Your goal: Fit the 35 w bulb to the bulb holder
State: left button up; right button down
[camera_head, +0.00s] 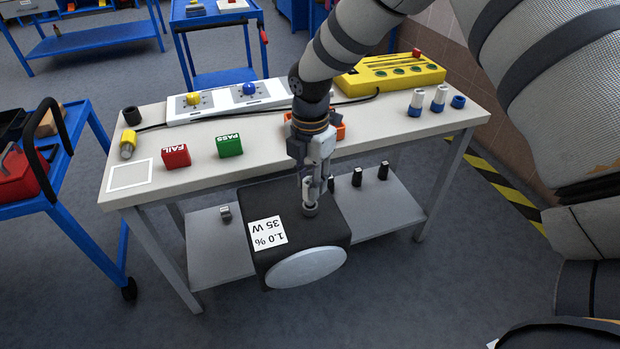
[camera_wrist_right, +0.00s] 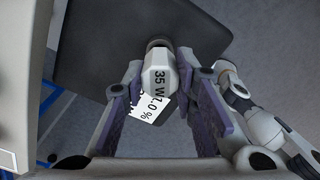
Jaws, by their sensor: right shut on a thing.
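My right gripper (camera_head: 315,183) points down over a black box (camera_head: 327,222) in front of the table.
The table (camera_head: 397,131) holds a green PASS block (camera_head: 229,146), a red FAIL block (camera_head: 176,156), white-and-blue pieces (camera_head: 438,99) and a yellow panel (camera_head: 392,73). An orange bin (camera_head: 340,130) is partly hidden behind my gripper. Small black pieces (camera_head: 357,177) stand on the lower shelf.

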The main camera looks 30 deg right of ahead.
aim_at(310, 181)
jog(key=shift+f, duration=1.2)
jog(key=c, duration=1.2)
grip_release()
jog(key=shift+r, duration=0.15)
notch_tip(310, 181, up, 12)
jog(key=shift+f, duration=0.1)
